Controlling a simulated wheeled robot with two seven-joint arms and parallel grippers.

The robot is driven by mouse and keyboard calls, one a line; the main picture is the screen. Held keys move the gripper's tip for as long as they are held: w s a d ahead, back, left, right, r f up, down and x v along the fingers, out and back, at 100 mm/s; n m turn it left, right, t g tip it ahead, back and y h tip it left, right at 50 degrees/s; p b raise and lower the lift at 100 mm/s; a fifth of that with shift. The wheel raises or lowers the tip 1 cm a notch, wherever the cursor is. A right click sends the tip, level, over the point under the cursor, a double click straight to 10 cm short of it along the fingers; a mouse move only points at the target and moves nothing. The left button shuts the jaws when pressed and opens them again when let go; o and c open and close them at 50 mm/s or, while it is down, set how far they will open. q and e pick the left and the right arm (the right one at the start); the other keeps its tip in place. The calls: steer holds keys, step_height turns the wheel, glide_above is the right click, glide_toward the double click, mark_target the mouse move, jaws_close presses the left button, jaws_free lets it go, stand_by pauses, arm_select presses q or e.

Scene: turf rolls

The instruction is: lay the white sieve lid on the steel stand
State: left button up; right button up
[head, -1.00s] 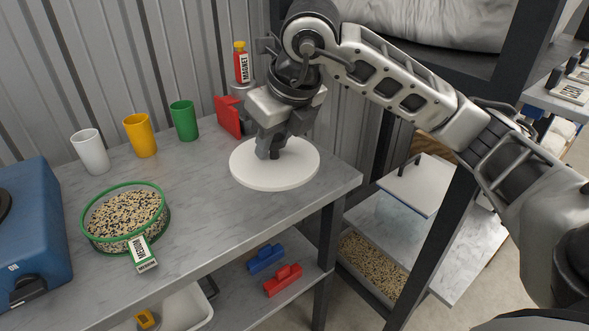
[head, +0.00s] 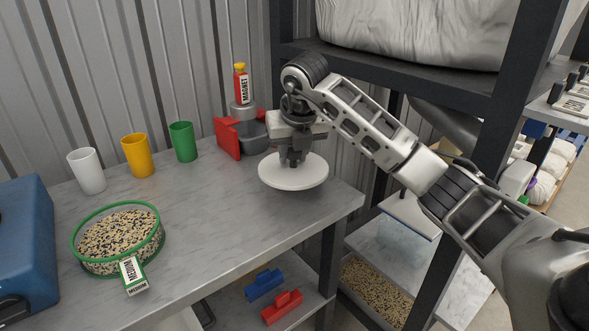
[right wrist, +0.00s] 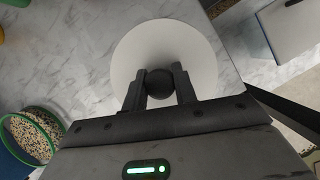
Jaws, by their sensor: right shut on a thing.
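The white sieve lid (head: 293,181) is a flat round disc with a dark knob (right wrist: 159,84) at its middle. My right gripper (head: 292,160) is shut on this knob from above, its two fingers on either side of it in the right wrist view. The lid is level over the back right part of the table; I cannot tell whether its underside touches anything. I cannot pick out the steel stand for certain; a grey metal cylinder (head: 243,111) stands under a red labelled bottle (head: 241,84) behind the lid. My left gripper is not in view.
A green-rimmed sieve (head: 118,240) of seed, with a label, stands front left on the grey table (head: 200,215). White, yellow and green cups (head: 183,142) line the back. A dark shelf post (head: 515,110) stands right.

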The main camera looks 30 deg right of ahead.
mark_target(294, 169)
steer(key=shift+w+d+f, duration=0.25)
steer(key=shift+f, duration=0.15)
steer(key=shift+w+d+f, duration=0.2)
steer(key=shift+f, duration=0.2)
step_height(294, 169, down, 3)
steer(key=shift+w+f, duration=0.1)
steer(key=shift+f, duration=0.05)
steer(key=o, duration=1)
steer(key=shift+o, duration=0.2)
steer(key=v, duration=1.2)
steer(key=shift+p, duration=0.3)
